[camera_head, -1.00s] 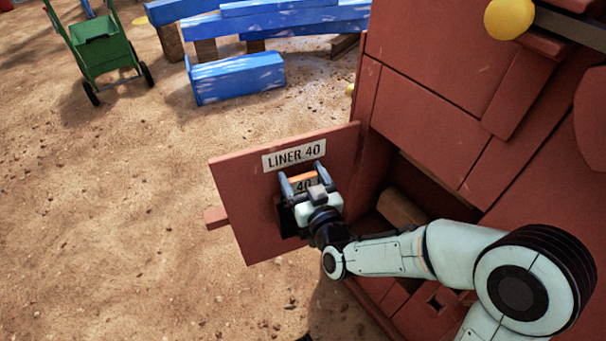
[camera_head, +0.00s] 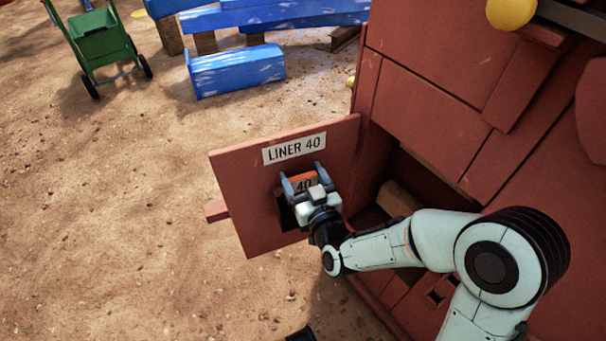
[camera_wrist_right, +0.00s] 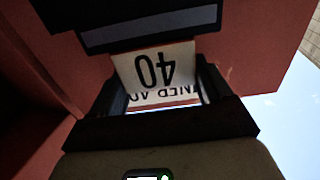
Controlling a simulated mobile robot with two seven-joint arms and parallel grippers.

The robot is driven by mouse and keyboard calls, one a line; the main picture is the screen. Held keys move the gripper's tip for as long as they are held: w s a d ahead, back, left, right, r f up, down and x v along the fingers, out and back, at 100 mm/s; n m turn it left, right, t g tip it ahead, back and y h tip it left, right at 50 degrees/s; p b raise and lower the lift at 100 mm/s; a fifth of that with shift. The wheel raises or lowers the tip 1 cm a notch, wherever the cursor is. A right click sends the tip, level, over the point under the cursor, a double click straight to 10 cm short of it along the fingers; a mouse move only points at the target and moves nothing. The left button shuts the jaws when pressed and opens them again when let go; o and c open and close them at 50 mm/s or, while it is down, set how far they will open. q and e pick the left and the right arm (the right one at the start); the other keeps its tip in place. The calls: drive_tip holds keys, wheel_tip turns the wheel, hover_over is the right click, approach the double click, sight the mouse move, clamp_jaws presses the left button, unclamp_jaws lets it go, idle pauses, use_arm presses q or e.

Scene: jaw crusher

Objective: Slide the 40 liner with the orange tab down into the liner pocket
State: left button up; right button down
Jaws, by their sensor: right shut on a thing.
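A flat red-brown panel (camera_head: 240,190) carries a white "LINER 40" label (camera_head: 295,148) and stands upright beside the crusher. The liner's orange tab (camera_head: 304,182), marked "40", is in front of the panel, below that label. My right gripper (camera_head: 303,177) is shut on the liner, with a finger at each side of the tab. A dark part, seemingly the pocket (camera_head: 287,214), shows beside the gripper, mostly hidden. In the right wrist view the "40" face (camera_wrist_right: 155,68) appears upside down between my fingers. How deep the liner sits cannot be told. My left gripper is not seen.
The large red-brown crusher body (camera_head: 440,75) fills the right side, with an opening beside my right forearm. A yellow knob (camera_head: 510,12) is at the top. Blue beams (camera_head: 237,72) and a green cart (camera_head: 102,45) stand behind. Sandy ground at left is clear.

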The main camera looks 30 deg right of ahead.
drive_tip(key=shift+f, duration=1.45)
